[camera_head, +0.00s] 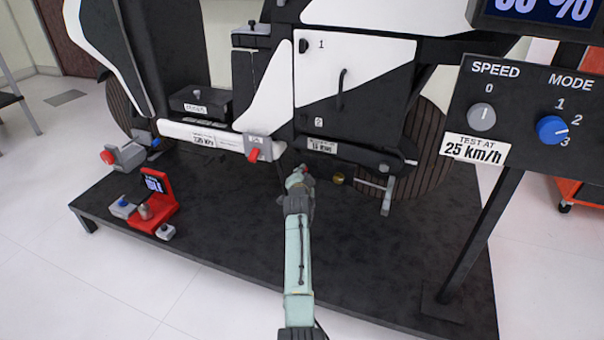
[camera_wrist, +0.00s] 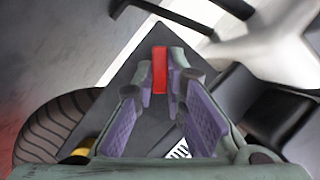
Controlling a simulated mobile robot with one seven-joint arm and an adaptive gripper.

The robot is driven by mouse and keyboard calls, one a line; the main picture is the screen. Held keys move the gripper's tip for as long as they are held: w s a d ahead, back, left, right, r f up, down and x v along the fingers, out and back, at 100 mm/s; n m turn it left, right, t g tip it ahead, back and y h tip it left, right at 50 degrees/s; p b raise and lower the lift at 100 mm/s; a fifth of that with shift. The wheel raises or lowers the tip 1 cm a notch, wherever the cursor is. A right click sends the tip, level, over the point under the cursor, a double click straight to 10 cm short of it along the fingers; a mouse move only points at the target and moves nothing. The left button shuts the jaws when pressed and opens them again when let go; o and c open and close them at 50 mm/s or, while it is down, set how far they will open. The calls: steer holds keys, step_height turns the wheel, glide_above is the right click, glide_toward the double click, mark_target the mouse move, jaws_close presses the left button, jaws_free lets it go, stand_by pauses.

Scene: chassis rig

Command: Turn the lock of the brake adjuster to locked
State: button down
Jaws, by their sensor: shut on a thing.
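My gripper (camera_head: 300,176) is low in front of the black and white vehicle (camera_head: 330,100), at the end of my pale green arm. In the wrist view my gripper (camera_wrist: 161,75) has its two fingertips closed on a narrow red lever (camera_wrist: 160,68), one on each side. In the head view only a small red bit shows at the fingertips. The lever's mount is mostly hidden by the fingers. I cannot read a label that marks this lever as the brake adjuster's lock, nor tell its locked or unlocked position.
A gold knob (camera_head: 338,179) is just right of my gripper. A grey block with a red lever (camera_head: 254,155) is at left. A red stand (camera_head: 160,195) is on the black platform (camera_head: 230,235). The SPEED and MODE panel (camera_head: 525,115) stands at right. The front platform is mostly clear.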

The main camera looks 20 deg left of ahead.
steer(key=n+h, duration=0.1)
steer(key=n, duration=0.1)
steer(key=n+h+b, duration=0.1)
steer(key=n+h, duration=0.1)
steer(key=n+g+h+b, duration=0.1)
steer(key=n, duration=0.2)
steer(key=shift+w+a+r+h, duration=0.1)
steer(key=shift+a+r+h, duration=0.15)
steer(key=shift+a+h, duration=0.1)
stand_by(0.6)
steer(key=c, duration=1.6)
jaws_free()
steer(key=shift+c, duration=0.2)
